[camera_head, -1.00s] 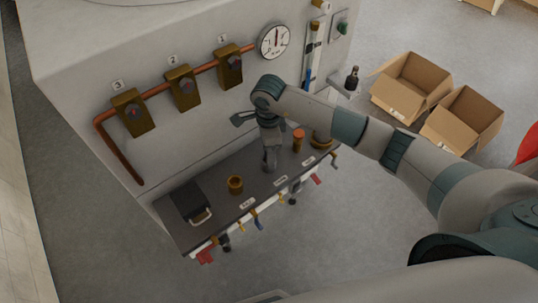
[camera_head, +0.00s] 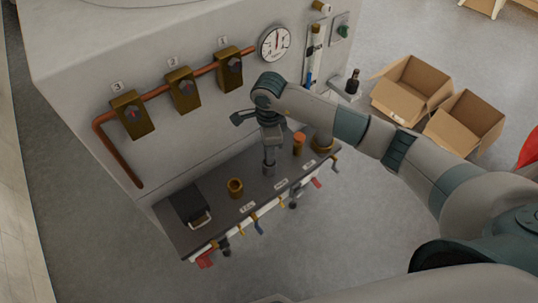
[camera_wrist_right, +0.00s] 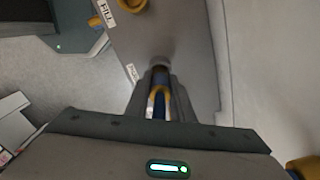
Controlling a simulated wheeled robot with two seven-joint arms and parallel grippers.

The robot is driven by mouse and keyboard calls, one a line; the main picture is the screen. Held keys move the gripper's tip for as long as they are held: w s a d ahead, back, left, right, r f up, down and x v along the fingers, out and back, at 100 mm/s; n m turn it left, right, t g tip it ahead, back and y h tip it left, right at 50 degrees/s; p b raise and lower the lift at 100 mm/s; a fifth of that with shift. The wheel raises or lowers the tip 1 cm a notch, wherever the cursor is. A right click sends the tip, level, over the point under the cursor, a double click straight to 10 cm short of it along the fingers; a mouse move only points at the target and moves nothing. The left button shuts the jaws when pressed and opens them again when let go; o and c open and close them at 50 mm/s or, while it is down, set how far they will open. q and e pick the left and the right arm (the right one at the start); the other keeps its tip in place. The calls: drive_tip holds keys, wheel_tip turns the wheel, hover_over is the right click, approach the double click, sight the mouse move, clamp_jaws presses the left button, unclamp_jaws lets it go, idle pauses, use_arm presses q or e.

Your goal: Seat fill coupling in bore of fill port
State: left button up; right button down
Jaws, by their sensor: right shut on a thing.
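The fill port (camera_head: 235,188) is a brass ring with an open bore on the dark shelf, left of my right gripper (camera_head: 269,172). Part of it shows at the top of the right wrist view (camera_wrist_right: 131,4), beside a label reading FILL. My right gripper points down over the shelf and is shut on the fill coupling (camera_wrist_right: 158,98). Blue and yellow parts and a round grey end of it show between the fingers. The fingers hide most of it, and I cannot tell whether its end touches the shelf. The coupling is apart from the port. My left gripper is not in view.
A black box (camera_head: 190,203) stands left of the port. An orange cylinder (camera_head: 298,143) and another brass ring (camera_head: 323,144) stand right of my gripper. Coloured levers hang along the shelf's front edge (camera_head: 258,226). The machine wall with valves (camera_head: 184,90) rises behind.

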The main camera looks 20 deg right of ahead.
wheel_tip(320, 180, up, 2)
drive_tip(key=shift+w+r+b, duration=0.1)
drive_tip(key=shift+b, duration=0.65)
drive_tip(key=s+d+r+b, duration=0.4)
drive_tip(key=d+r, duration=0.3)
drive_tip(key=d, duration=0.3)
drive_tip(key=shift+s+d+r+b, duration=0.2)
drive_tip(key=shift+s+d+b, duration=0.15)
drive_tip(key=shift+s, duration=0.3)
drive_tip(key=shift+a, duration=0.15)
